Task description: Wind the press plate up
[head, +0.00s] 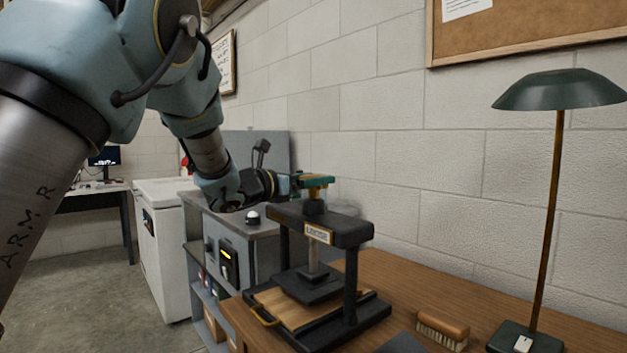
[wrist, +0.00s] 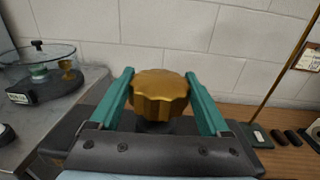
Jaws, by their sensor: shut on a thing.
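The press stands on the wooden bench in the head view, a black frame (head: 345,232) with a label on its top beam. Its dark press plate (head: 308,285) hangs on a metal screw (head: 313,262) beneath the beam, above a wooden board (head: 285,308) on the base. The brass knob (wrist: 159,95) tops the screw, and its lobed rim is clear in the wrist view. My gripper (wrist: 162,100) is shut on the knob, with one green finger on each side. In the head view my gripper (head: 313,181) reaches the knob from the left.
A brush (head: 442,328) and a green lamp (head: 556,92) stand to the right on the bench (head: 440,290). A grey cabinet (head: 262,232) adjoins on the left. In the wrist view a glass dish (wrist: 38,68) stands at left. The block wall is close behind.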

